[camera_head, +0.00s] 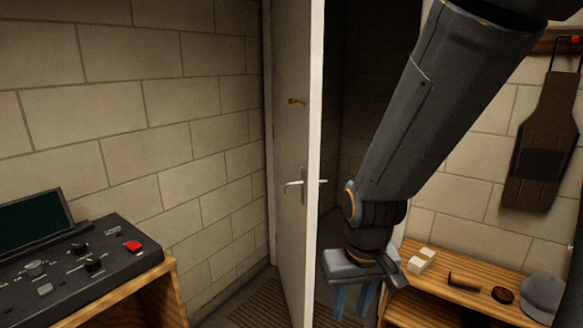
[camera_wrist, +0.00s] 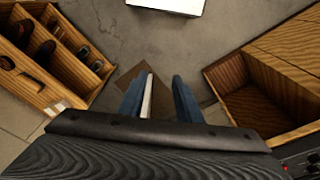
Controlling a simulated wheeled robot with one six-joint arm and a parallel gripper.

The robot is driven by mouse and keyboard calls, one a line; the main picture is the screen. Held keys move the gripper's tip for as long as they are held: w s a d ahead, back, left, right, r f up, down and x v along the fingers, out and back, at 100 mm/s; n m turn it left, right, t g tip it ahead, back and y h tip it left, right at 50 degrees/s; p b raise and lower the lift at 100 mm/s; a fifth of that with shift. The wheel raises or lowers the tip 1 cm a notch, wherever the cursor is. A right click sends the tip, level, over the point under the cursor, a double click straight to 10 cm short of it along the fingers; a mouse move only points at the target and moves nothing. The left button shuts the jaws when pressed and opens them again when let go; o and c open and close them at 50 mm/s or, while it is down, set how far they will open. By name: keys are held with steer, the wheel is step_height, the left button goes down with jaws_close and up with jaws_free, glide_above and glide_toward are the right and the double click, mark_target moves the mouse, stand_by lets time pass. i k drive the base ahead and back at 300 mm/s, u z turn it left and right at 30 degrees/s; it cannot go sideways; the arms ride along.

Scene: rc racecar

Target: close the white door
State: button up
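The white door (camera_head: 297,120) stands ajar in the head view, with its free edge turned towards me. Its lever handle (camera_head: 294,184) is on the left face, and part of a handle shows past the edge on the right. My gripper (camera_head: 355,300) points down to the right of the door's edge, low in the picture, and appears apart from the handle. In the wrist view the blue fingers of my gripper (camera_wrist: 160,98) are spread apart. A thin pale strip lies beside the left finger; I cannot tell what it is.
A console (camera_head: 75,265) with a red button stands on a wooden stand at left. A wooden bench (camera_head: 460,268) with a cap and small items stands at right, close to my gripper. Open grey floor (camera_wrist: 165,45) shows in the wrist view. A dark doorway lies behind my arm.

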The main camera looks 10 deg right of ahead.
mark_target(298, 24)
steer(key=z, duration=0.25)
steer(key=k, duration=0.35)
steer(key=u, duration=0.75)
steer(key=i, duration=1.3)
steer(key=z, duration=0.8)
